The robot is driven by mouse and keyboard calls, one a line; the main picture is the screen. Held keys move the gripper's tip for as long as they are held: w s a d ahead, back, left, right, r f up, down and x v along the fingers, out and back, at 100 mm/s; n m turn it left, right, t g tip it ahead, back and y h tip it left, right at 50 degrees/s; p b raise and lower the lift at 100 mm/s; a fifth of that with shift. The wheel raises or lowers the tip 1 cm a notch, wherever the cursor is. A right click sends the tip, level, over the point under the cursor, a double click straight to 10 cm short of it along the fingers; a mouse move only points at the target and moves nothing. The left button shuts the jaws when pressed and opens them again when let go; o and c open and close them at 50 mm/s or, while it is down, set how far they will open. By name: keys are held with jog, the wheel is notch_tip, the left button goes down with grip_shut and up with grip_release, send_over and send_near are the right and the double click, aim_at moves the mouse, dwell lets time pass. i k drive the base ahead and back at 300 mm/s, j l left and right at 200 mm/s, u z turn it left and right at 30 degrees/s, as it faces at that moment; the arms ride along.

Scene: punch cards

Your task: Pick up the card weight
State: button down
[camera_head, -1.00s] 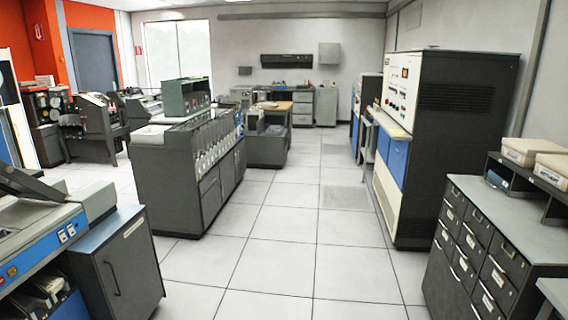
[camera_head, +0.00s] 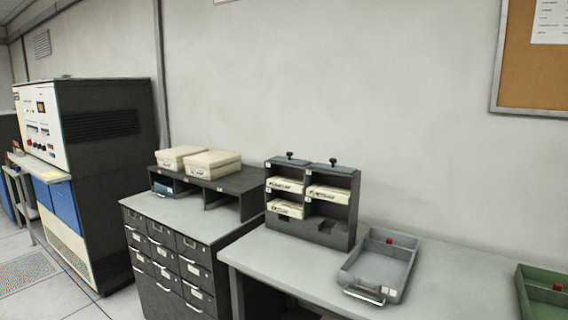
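Two flat dark pieces with black knobs sit on top of a dark compartment rack; the left one (camera_head: 290,160) and the right one (camera_head: 333,167) look like card weights. I cannot tell which is the one meant. The rack (camera_head: 310,233) stands on a grey table (camera_head: 270,262) against the wall. Card stacks lie in its compartments, including the upper left stack (camera_head: 286,184), the right stack (camera_head: 328,193) and the lower left stack (camera_head: 286,209). My gripper is not in view.
A grey tray (camera_head: 378,268) with a front handle and a small red piece is right of the rack. A green tray (camera_head: 540,293) is at the right edge. A drawer cabinet (camera_head: 165,255) with a shelf and cream boxes (camera_head: 212,164) stands left. Bare tabletop lies between the trays.

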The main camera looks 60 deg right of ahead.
aim_at(289, 160)
jog(key=z, duration=2.05)
